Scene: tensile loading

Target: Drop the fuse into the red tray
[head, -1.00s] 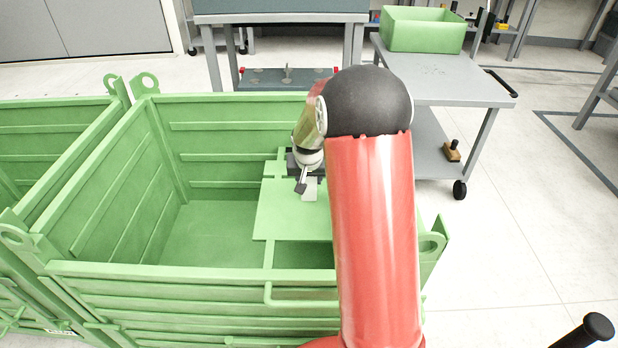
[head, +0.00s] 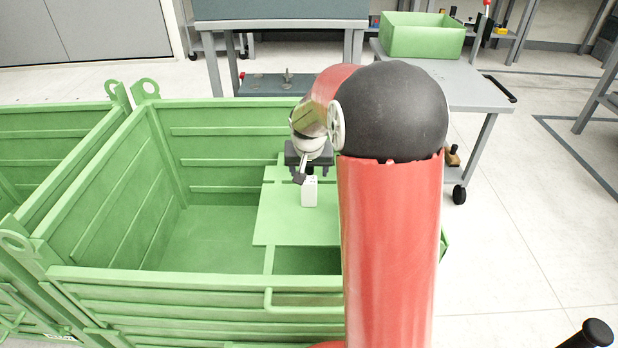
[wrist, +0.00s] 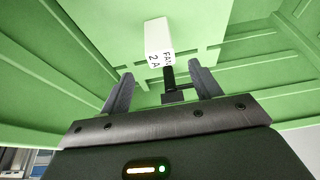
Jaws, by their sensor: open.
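A white block (head: 309,191) with black lettering, apparently the fuse, stands on the green plate inside the green crate. It also shows in the wrist view (wrist: 158,42), just beyond the fingertips, with "2 A" readable on it. My gripper (head: 303,173) is above and beside the block in the head view. In the wrist view my gripper (wrist: 161,82) has its two fingers spread. A dark piece (wrist: 168,78) shows between the fingers, below the block's lettered end; I cannot tell what it belongs to. I cannot make out a red tray in the current views.
The green crate's walls (head: 90,205) surround the plate (head: 275,226). A second green crate (head: 45,150) adjoins it on the left. A grey cart (head: 450,80) with a green bin (head: 420,38) stands behind on the right.

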